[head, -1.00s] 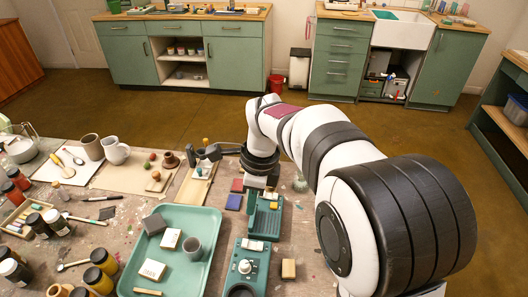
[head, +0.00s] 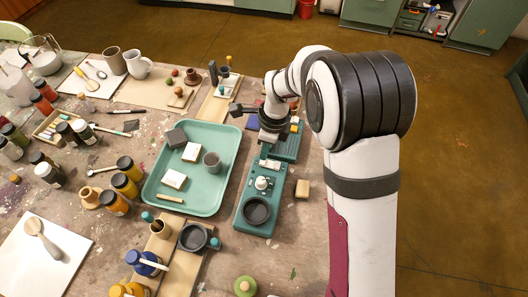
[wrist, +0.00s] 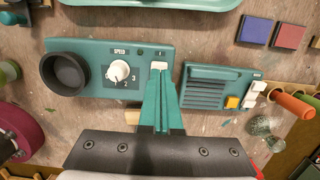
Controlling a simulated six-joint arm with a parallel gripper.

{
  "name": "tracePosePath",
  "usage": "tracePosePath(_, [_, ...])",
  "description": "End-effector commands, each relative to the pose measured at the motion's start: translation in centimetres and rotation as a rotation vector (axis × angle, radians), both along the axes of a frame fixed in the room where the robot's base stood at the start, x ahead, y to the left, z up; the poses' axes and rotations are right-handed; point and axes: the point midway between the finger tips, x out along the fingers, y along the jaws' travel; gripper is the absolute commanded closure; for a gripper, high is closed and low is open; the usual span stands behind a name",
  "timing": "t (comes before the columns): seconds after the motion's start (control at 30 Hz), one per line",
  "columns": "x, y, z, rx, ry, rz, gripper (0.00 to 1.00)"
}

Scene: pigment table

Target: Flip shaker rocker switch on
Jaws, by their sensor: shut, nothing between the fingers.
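The teal shaker box (head: 246,224) has a round black cup holder, a white speed dial (wrist: 119,70) and a white rocker switch (wrist: 159,66). The rocker also shows in the head view (head: 270,164). In the wrist view my gripper (wrist: 160,78) is shut and empty, its green fingers pointing at the rocker. The fingertips are right at the rocker's near edge; I cannot tell whether they touch it. In the head view my gripper (head: 266,151) is pointing down over the rocker's end of the box. The rocker's tilt is too small to read.
A second teal box (wrist: 212,84) with ribs, an orange button (wrist: 232,102) and white switches stands beside the shaker. Jars crowd the left of the table.

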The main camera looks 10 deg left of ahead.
Motion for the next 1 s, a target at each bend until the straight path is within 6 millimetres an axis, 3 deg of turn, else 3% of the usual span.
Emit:
tracePosePath(0.2, [0.0, 0.2, -1.6, 0.000, 0.000, 0.001, 1.00])
tracePosePath(1.0, [0.0, 0.0, -2.0, 0.000, 0.000, -0.001, 1.00])
